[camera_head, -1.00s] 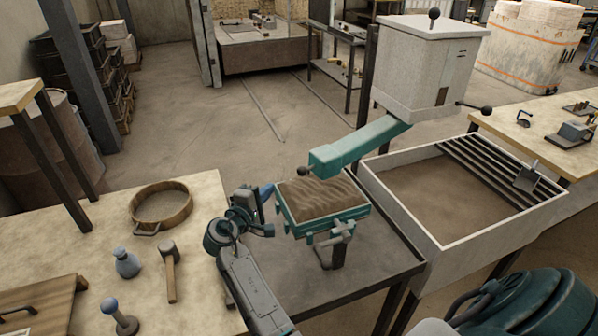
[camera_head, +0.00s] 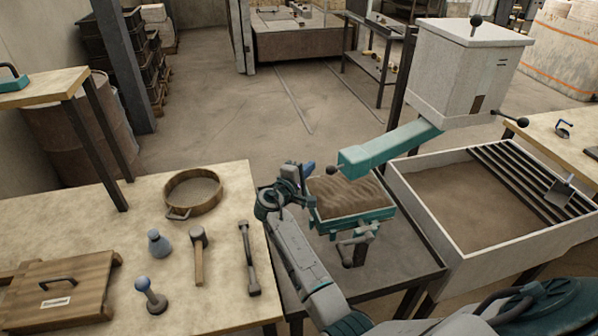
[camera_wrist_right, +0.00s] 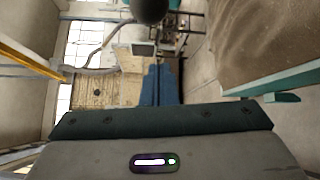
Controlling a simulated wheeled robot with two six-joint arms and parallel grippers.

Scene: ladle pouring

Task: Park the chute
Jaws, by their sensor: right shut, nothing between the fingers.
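The chute (camera_head: 388,147) is a teal trough reaching down and left from a pale hopper (camera_head: 465,75). A dark ball knob (camera_head: 332,170) sits at its free end, which shows at the far edge of a teal moulding box full of sand (camera_head: 348,197). My right gripper (camera_head: 307,170) is just left of the knob, apart from it in the picture. Its blue fingers (camera_wrist_right: 161,85) are shut and empty in the right wrist view. A dark ball (camera_wrist_right: 150,8), probably this knob, fills the top edge there. My left gripper is not in view.
A sand bin (camera_head: 450,246) with slats stands right of the box. On the left bench lie a round sieve (camera_head: 193,208), a mallet (camera_head: 198,260), a rammer (camera_head: 248,258), a blue-topped tool (camera_head: 150,296) and a wooden board (camera_head: 58,300). The floor behind is open.

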